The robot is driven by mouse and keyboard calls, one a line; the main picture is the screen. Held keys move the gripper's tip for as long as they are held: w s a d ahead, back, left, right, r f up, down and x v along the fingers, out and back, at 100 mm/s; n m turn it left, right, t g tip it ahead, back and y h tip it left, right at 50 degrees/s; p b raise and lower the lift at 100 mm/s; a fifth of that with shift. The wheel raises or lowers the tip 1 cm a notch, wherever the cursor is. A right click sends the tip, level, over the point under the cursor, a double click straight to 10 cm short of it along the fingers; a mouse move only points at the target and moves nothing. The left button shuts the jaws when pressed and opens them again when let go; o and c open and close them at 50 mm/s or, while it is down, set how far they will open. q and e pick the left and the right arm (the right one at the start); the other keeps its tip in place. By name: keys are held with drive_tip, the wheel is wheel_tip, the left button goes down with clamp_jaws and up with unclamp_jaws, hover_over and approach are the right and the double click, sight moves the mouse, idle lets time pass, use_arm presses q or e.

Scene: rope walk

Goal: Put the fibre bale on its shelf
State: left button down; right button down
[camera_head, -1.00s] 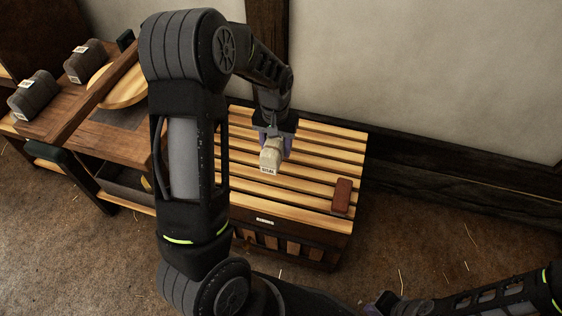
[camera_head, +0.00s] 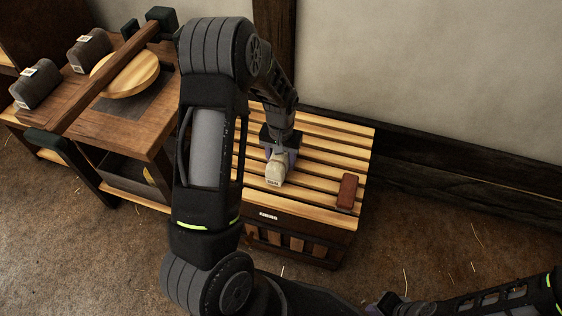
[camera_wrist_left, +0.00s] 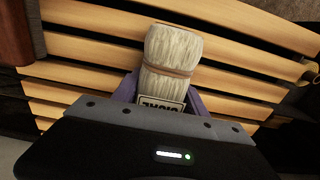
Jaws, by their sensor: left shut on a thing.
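The fibre bale (camera_head: 275,170) is a small pale bundle with a brown band and a white label reading SISAL. My left gripper (camera_head: 281,158) points down and is shut on it, over the slatted wooden top (camera_head: 320,150) of a low unit. In the left wrist view the bale (camera_wrist_left: 172,55) sits between the purple fingers, with slats behind it. Whether its underside touches the slats I cannot tell. My right gripper (camera_head: 385,303) is at the bottom edge, partly cut off; its fingers are unclear.
A red-brown block (camera_head: 347,190) lies on the slats, right of the bale. At left stands a wooden bench (camera_head: 135,130) with a round wooden disc (camera_head: 125,74), a long beam and two dark labelled bales (camera_head: 36,86) beside it. A wall is behind the slatted unit.

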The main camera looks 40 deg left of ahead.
sight(281, 158)
use_arm(q)
drive_tip(key=shift+f, duration=0.25)
drive_tip(key=shift+f, duration=0.2)
drive_tip(key=c, duration=0.6)
unclamp_jaws()
drive_tip(key=shift+r, duration=0.15)
drive_tip(key=shift+r, duration=0.2)
wheel_tip(281, 158, up, 12)
drive_tip(key=p, duration=0.3)
drive_tip(key=shift+f, duration=0.15)
drive_tip(key=shift+o, duration=0.4)
